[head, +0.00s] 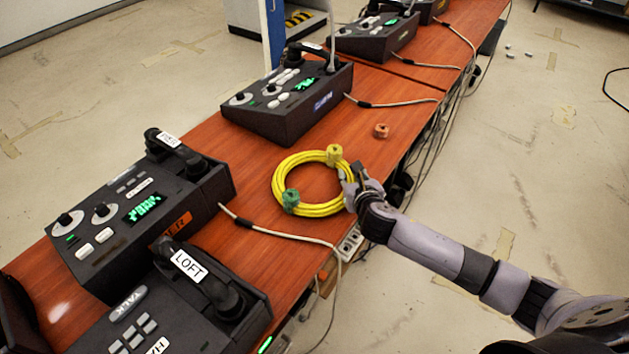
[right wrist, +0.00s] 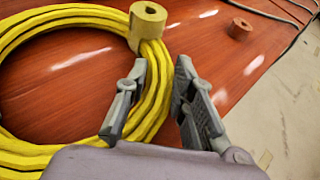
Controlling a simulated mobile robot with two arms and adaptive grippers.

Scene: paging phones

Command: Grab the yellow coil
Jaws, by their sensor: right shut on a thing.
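The yellow coil (head: 279,182) is a ring of cable lying on the red-brown desk (head: 251,192). A yellow tape wrap (head: 334,154) and a green tape wrap (head: 291,199) sit on it. My right gripper (head: 354,186) is at the coil's right side, by the desk edge. My left gripper is not in view.
A small brown tape roll (head: 381,130) lies beyond the coil. Black paging phones stand nearby: one behind (head: 286,102), one at left (head: 137,213), one labelled LOFT (head: 172,307) in front. A pale cord (head: 283,237) runs from the left phone past the coil.

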